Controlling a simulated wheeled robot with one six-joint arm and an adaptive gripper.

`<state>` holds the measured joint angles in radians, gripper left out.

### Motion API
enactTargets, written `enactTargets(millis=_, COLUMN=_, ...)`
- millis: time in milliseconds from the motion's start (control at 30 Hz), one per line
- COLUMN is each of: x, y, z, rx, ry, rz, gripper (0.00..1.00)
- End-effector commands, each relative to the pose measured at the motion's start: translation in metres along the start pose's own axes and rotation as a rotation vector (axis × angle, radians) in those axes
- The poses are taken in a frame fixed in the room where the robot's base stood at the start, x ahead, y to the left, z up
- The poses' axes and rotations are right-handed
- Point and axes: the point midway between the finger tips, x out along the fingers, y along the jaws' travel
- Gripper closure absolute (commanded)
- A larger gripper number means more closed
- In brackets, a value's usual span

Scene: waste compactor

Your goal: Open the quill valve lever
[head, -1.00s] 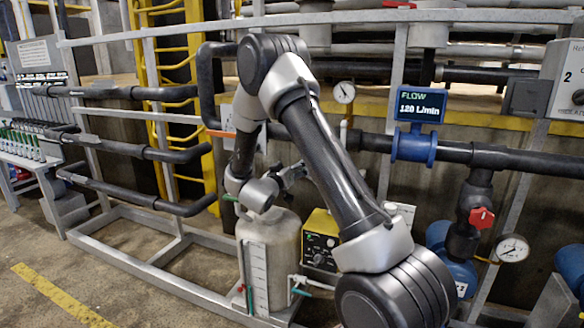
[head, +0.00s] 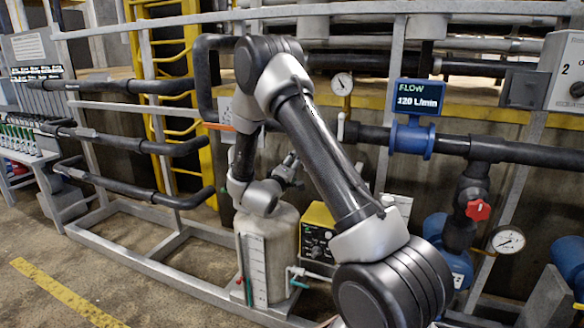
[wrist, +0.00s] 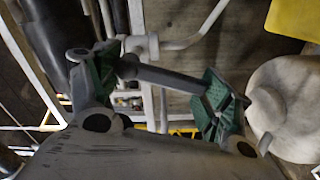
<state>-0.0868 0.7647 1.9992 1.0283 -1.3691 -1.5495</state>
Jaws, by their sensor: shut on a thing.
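In the wrist view, my gripper (wrist: 155,88) has its two green-padded fingers apart, with a dark grey bar (wrist: 168,77) spanning between the pads. I take this bar to be the quill valve lever, and my gripper is shut on it. The bar's left end meets a dark round knob near the left pad, beside a pale pipe fitting (wrist: 142,46). In the head view, my gripper (head: 291,165) is above and behind the light grey tank (head: 268,258). The lever cannot be made out there, as my wrist and arm cover much of that area.
A yellow control box (head: 319,234) stands right of the tank. A pressure gauge (head: 342,82) and a blue flow meter (head: 412,140) sit on pipes behind. A red-handled valve (head: 478,210) is at right. Grey frame rails surround the tank; open floor (head: 60,245) lies at left.

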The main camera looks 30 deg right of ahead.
Motion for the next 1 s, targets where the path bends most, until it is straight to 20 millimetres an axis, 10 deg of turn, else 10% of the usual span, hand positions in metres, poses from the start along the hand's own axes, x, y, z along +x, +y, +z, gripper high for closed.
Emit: enactTargets(millis=1000, x=0.000, y=-0.002, z=0.011, rx=-0.361, ry=0.003, rz=-0.001, gripper=0.64)
